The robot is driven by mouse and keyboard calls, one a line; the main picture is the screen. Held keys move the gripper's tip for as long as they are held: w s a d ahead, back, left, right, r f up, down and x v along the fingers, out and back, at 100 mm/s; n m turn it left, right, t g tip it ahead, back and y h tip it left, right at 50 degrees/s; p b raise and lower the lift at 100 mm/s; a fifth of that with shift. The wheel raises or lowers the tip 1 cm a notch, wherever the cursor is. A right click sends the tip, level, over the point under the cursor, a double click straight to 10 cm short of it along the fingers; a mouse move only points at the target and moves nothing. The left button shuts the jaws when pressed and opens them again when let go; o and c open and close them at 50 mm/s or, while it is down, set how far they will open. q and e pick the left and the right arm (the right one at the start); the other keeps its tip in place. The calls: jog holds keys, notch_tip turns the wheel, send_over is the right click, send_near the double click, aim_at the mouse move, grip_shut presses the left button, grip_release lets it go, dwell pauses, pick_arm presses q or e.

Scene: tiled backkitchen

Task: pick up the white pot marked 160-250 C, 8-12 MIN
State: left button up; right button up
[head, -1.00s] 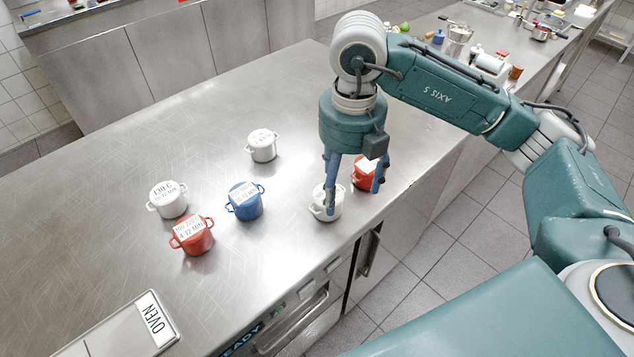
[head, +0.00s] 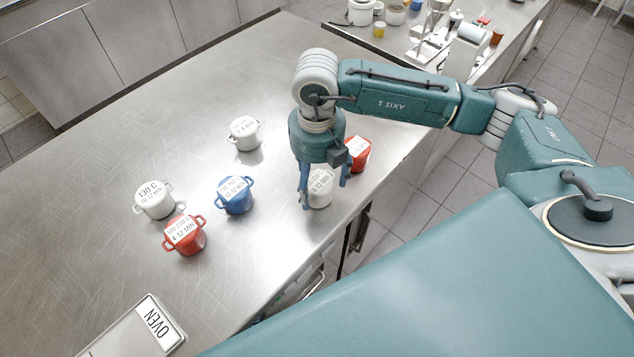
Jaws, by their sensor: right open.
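A white pot (head: 320,191) with a white label stands near the counter's front edge; its label is too small to read surely. My right gripper (head: 325,192) points down over it, open, with one blue finger on each side of the pot. I cannot tell whether the fingers touch it. Another white pot (head: 154,201), marked 130 C, 10-12 MIN, stands at the left. A third white pot (head: 244,135) stands farther back, its label unclear. My left gripper does not show.
A blue pot (head: 236,196) and a red pot (head: 185,236) stand left of my right gripper. Another red pot (head: 358,156) is close behind it at the right. A tray marked OVEN (head: 142,331) lies at the front left. The steel counter (head: 110,130) is clear at the back left.

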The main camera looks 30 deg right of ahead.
jog(key=shift+f, duration=0.8)
jog(key=shift+d+f, duration=0.1)
jog(key=shift+c, duration=0.5)
jog(key=c, duration=1.3)
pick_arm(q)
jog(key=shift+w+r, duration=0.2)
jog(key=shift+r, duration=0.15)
pick_arm(e)
jog(key=shift+c, duration=0.7)
jog(key=shift+r, duration=0.2)
